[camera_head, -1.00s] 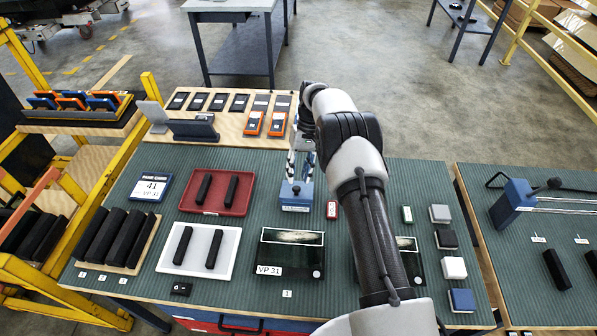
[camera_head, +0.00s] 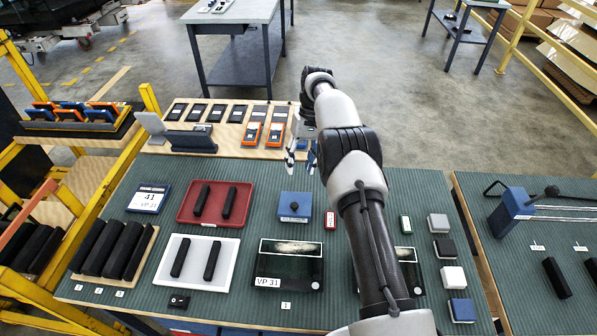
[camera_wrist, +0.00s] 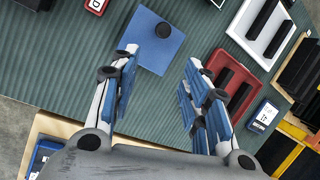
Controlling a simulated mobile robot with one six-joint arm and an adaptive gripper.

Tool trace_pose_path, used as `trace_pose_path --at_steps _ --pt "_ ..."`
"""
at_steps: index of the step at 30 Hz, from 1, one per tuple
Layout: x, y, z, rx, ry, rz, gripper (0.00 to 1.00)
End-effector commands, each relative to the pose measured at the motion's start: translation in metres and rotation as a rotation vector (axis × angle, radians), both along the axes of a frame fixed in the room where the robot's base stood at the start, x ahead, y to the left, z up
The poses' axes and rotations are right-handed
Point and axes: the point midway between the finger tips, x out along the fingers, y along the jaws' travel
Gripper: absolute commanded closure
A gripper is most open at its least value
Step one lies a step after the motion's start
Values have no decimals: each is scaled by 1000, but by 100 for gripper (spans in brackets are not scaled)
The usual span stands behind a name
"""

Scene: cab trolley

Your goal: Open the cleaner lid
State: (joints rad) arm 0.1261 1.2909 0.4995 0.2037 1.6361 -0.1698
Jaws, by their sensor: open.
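The cleaner (camera_head: 293,213) is a blue box on the green ribbed table mat, with a label on its front edge. My gripper (camera_head: 301,160) is open and empty, above and behind the cleaner in the head view. It also shows in the wrist view (camera_wrist: 161,57). It is apart from the knob.
A red tray (camera_head: 181,213) and a white tray (camera_head: 161,272) with black bars lie left of the cleaner. A dark panel (camera_head: 290,267) lies in front. A wooden board (camera_head: 232,145) with phone-like devices is behind. A small red-and-white block (camera_head: 330,220) sits close right.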

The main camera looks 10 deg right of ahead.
Motion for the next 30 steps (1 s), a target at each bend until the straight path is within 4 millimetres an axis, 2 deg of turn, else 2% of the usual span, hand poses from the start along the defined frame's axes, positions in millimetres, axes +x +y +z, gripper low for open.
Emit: trace_pose_path --at_steps 17,20,23,30 --pt "1 -1 5 0 0 0 57" --pt "1 0 13 -4 -7 -1 57" --pt "1 1 35 -16 -29 -4 57" --pt "-15 6 119 -60 -113 -21 57"
